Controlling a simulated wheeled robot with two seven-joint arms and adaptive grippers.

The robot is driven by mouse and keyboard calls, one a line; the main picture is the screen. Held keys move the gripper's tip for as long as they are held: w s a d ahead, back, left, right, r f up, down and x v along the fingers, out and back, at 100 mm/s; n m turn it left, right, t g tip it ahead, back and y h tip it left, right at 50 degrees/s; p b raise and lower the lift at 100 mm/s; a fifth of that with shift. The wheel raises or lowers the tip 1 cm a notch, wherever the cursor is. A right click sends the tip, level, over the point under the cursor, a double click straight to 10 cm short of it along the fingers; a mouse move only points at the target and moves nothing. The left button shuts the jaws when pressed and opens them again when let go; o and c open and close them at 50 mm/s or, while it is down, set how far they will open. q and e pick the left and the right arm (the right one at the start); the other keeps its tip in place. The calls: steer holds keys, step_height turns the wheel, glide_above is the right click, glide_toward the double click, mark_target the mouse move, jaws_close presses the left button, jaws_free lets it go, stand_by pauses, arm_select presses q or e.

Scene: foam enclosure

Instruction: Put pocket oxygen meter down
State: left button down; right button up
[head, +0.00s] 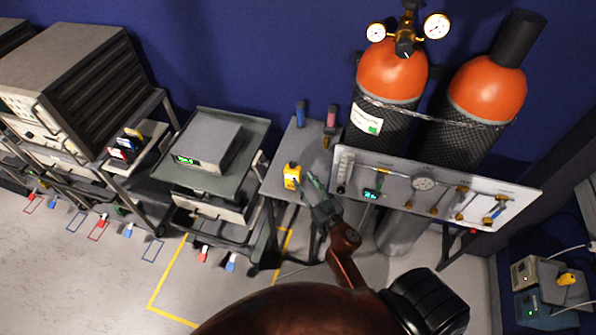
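A small yellow pocket oxygen meter (291,177) with a dark face stands on the front part of a narrow grey table (276,184). My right gripper (306,181) is at the table's front right, just right of the meter. Its fingers look spread, with nothing visible between them. The left fingertip appears close to the meter's right edge; whether they touch cannot be told. My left gripper is not in view.
A blue cylinder (300,114) and a pink one (331,116) stand at the table's back. A gauge panel (423,204) and two orange-topped gas cylinders (391,73) are close on the right. A cart (246,166) with an instrument stands left. Another yellow device (567,279) sits far right.

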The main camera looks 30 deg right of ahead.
steer(key=shift+s+a, duration=0.15)
steer(key=shift+s, duration=1.3)
